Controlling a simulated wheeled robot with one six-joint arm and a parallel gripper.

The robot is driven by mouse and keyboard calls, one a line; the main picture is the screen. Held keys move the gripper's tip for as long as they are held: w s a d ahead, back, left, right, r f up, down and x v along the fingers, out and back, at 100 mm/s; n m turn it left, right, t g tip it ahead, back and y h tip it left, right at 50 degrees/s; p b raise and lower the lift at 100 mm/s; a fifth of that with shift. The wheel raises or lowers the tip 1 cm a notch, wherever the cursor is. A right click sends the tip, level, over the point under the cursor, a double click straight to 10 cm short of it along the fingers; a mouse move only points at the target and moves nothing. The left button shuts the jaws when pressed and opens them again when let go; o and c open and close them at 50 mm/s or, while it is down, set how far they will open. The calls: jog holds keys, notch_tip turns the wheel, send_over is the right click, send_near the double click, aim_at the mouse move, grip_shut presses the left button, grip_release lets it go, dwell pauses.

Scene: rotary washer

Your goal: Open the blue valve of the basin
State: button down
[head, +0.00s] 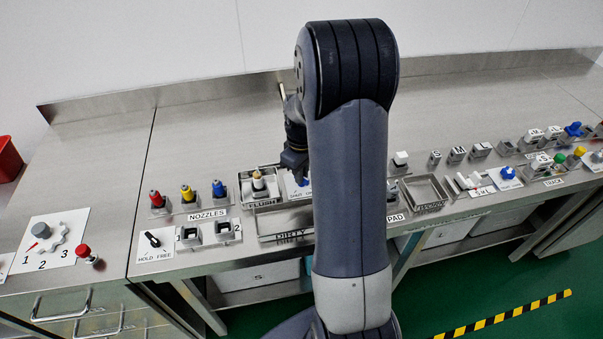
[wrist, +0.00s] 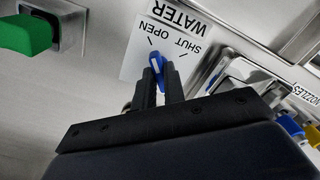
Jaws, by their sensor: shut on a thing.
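The blue valve (wrist: 157,62) is a small lever on a white plate (wrist: 146,38) marked WATER, OPEN and SHUT, upside down in the wrist view. My gripper (wrist: 160,76) is shut on the lever, with one dark finger on either side. The lever's visible tip lies close to the line by OPEN and apart from the line by SHUT; its base is hidden by my fingers. In the head view my gripper (head: 293,160) is over the plate, and my arm hides part of the blue valve (head: 303,182).
A green-topped item (wrist: 26,35) stands on a metal block at the wrist view's upper left. Red (head: 156,198), yellow (head: 188,193) and blue (head: 218,188) nozzles stand to the left in the head view. A flush holder with a tan-topped item (head: 258,181) is close beside the valve.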

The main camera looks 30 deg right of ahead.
dwell(0.4)
jog(key=c, duration=1.5)
grip_release()
jog(key=shift+r, duration=0.1)
notch_tip(320, 180, up, 11)
jog(key=shift+f, duration=0.15)
notch_tip(320, 180, down, 11)
jog(key=shift+r, duration=0.1)
